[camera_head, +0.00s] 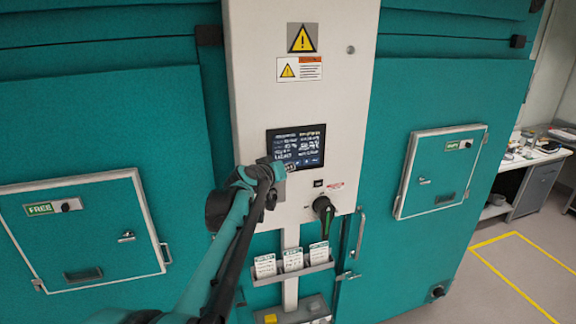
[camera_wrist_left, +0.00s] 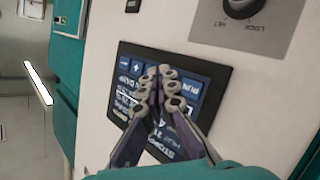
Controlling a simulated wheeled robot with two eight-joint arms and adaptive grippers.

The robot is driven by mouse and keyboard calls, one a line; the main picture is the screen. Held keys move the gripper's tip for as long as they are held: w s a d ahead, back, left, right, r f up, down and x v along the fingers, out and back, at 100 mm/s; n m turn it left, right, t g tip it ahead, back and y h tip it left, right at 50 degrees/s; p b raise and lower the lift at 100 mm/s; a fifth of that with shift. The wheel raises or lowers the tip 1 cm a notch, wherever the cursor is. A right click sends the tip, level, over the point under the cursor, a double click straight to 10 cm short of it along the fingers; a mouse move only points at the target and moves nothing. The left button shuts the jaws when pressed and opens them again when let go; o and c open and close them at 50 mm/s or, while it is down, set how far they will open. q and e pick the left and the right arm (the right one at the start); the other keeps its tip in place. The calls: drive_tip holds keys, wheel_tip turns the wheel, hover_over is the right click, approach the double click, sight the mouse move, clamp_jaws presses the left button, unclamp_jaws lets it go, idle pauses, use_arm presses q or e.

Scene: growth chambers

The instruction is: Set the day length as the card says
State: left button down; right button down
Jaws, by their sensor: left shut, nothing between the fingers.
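The control panel's dark touch screen (camera_head: 296,146) is on the white column, with rows of small text too small to read. In the left wrist view the screen (camera_wrist_left: 215,92) shows blue buttons, partly hidden by my fingers. My left gripper (camera_head: 272,172) is at the screen's lower left corner; in the wrist view its closed fingertips (camera_wrist_left: 160,75) are over the screen, and I cannot tell whether they touch it. Several cards (camera_head: 292,257) stand in a holder below the panel; their text is not readable. My right gripper is not in view.
Teal chamber doors flank the column, with a hatch marked FREE (camera_head: 90,232) at left and another hatch (camera_head: 438,171) at right. A cluttered bench (camera_head: 528,158) stands far right.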

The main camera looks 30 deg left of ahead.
use_arm(q)
drive_tip(key=shift+s+d, duration=0.5)
drive_tip(key=shift+d, duration=0.1)
drive_tip(key=s+d, duration=0.3)
drive_tip(key=shift+s+d+p, duration=0.1)
drive_tip(key=shift+d+p, duration=0.2)
drive_tip(key=shift+d, duration=0.05)
idle(1.8)
